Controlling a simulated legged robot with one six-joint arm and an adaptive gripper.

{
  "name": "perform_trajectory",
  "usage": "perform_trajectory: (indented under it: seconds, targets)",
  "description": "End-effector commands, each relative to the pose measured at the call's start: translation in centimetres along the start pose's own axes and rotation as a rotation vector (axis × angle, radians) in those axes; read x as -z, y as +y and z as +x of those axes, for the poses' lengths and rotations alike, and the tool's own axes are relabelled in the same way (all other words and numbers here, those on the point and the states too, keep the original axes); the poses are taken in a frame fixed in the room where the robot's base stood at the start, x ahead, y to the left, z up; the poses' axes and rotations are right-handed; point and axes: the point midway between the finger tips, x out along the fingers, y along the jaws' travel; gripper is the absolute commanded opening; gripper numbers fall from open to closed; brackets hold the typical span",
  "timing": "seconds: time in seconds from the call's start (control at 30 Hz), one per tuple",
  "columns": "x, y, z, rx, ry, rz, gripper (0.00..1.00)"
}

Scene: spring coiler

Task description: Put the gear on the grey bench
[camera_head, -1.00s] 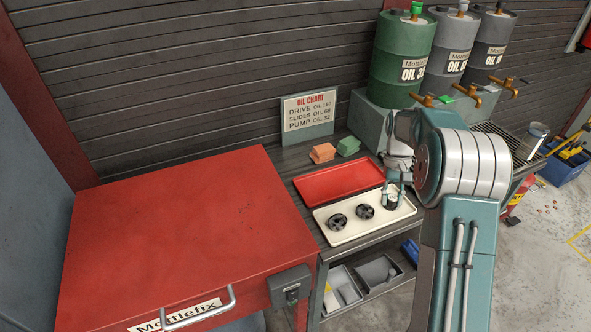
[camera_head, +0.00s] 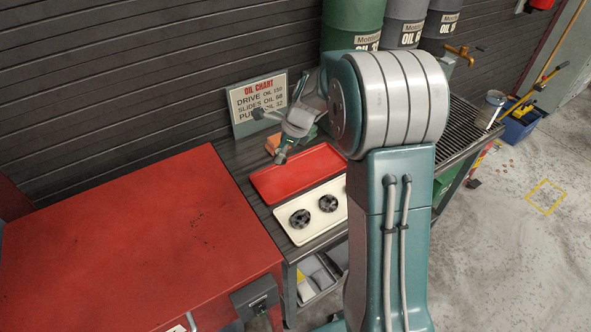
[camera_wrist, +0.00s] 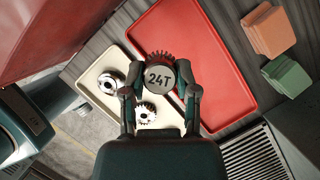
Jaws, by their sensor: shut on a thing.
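My gripper (camera_wrist: 160,82) is shut on a gear (camera_wrist: 160,76), seen in the wrist view with a grey cap marked 24T and reddish teeth showing at its far edge. In the head view my gripper (camera_head: 272,138) is tilted, in front of the oil chart and over the back left of the red tray; the held gear is hard to make out there. The dark grey bench (camera_head: 232,157) carries the trays. Two other gears lie in the cream tray: one on the left (camera_head: 300,218) and one on the right (camera_head: 328,203).
The red tray (camera_head: 298,173) is empty, with the cream tray (camera_head: 292,237) in front. Orange blocks (camera_wrist: 268,30) and green blocks (camera_wrist: 287,76) stand beside the red tray. A red cabinet (camera_head: 140,240) adjoins at left. The oil chart (camera_head: 256,98) stands behind. Bare bench shows around the trays.

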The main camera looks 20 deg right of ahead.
Motion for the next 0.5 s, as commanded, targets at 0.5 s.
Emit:
perform_trajectory:
  seconds: [0.5]
  targets:
    - [-1.7,-2.9,2.1,0.105,0.001,0.260,0.00]
